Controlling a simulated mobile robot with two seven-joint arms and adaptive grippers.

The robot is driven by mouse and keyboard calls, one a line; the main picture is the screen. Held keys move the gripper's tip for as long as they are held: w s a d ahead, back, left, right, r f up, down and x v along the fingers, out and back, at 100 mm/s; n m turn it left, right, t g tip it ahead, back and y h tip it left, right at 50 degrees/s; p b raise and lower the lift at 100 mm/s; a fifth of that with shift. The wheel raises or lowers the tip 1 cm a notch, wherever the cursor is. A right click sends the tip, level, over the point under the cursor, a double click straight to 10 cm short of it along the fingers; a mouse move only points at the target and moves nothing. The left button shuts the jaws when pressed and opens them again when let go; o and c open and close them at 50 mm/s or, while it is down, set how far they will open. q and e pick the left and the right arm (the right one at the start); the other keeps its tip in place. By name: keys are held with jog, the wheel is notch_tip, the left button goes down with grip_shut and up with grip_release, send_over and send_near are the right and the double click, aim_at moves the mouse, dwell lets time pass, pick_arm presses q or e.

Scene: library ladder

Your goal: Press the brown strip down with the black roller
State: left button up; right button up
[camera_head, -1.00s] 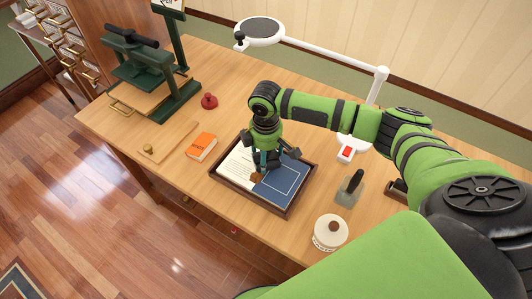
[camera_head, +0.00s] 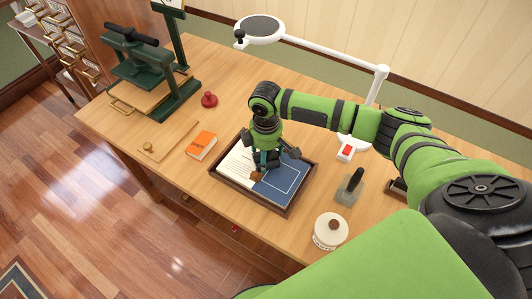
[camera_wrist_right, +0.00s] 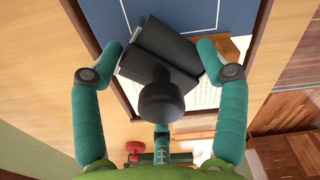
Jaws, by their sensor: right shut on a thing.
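My right gripper (camera_head: 268,162) is over the dark-rimmed tray (camera_head: 234,198), pointing down. In the right wrist view its teal fingers (camera_wrist_right: 164,62) are shut on the black roller (camera_wrist_right: 160,102), one on each side. The roller is over an open book or folder with a dark blue cover (camera_head: 285,185) and a white printed page (camera_head: 234,166) in the tray. A small brown piece, likely the strip (camera_head: 256,176), shows beside the gripper. In the wrist view a brown edge (camera_wrist_right: 240,43) shows by the right finger. Whether the roller touches the strip is hidden. My left gripper is not in view.
An orange book (camera_head: 201,146), a red knob-like stamp (camera_head: 209,99) and a green press (camera_head: 150,70) stand left of the tray. A white magnifier lamp (camera_head: 382,80) stands behind.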

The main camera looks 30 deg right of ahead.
jog(key=shift+s+f+p, duration=0.1)
jog(key=shift+p, duration=0.3)
dwell(1.4)
notch_tip(320, 180, up, 7)
jog(key=p, duration=0.8)
dwell(0.5)
